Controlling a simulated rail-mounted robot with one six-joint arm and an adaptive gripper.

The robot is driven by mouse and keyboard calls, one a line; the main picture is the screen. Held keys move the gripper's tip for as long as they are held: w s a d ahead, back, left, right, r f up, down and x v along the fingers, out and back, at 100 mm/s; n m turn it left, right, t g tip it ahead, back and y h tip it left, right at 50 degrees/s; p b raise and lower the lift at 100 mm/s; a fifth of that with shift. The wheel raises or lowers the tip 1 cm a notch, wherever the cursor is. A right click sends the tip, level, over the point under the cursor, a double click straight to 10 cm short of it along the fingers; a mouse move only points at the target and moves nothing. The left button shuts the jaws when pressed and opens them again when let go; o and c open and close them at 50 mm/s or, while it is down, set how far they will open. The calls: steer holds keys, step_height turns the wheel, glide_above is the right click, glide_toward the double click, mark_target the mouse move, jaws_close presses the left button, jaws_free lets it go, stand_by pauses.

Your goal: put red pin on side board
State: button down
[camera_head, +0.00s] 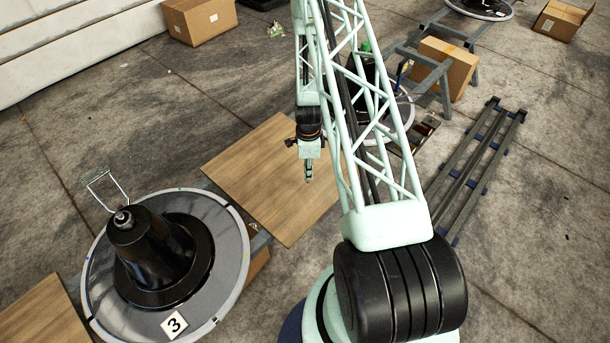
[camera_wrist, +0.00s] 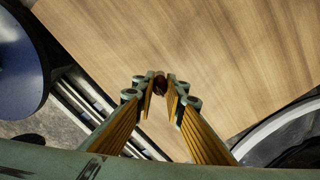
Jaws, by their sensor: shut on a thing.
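My gripper (camera_wrist: 160,95) is shut on a small dark red pin (camera_wrist: 158,84), whose end shows between the fingertips in the wrist view. Most of the pin is hidden by the fingers. In the head view my gripper (camera_head: 309,177) points down over the wooden board (camera_head: 255,170), near its right part. The board also fills most of the wrist view (camera_wrist: 225,60), below the pin. I cannot tell whether the pin touches the board. A second wooden board (camera_head: 45,318) shows at the lower left.
A round grey platform marked 3 (camera_head: 225,275), with a black cone-shaped base (camera_head: 150,250) on it, stands left of the board. Another round platform lies behind my arm. Metal rails (camera_head: 480,170) and a cardboard box (camera_head: 445,68) are at the right. The board's visible top is clear.

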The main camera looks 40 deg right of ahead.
steer(key=shift+w+p, duration=0.7)
steer(key=shift+w, duration=0.2)
steer(key=shift+f, duration=0.15)
steer(key=shift+f+b, duration=0.75)
steer(key=shift+f, duration=0.9)
steer(key=shift+f, duration=0.15)
steer(key=c, duration=2.6)
jaws_free()
steer(key=shift+c, duration=0.2)
steer(key=shift+r, duration=0.2)
step_height(320, 180, up, 12)
steer(key=p, duration=0.8)
steer(key=shift+p, duration=0.35)
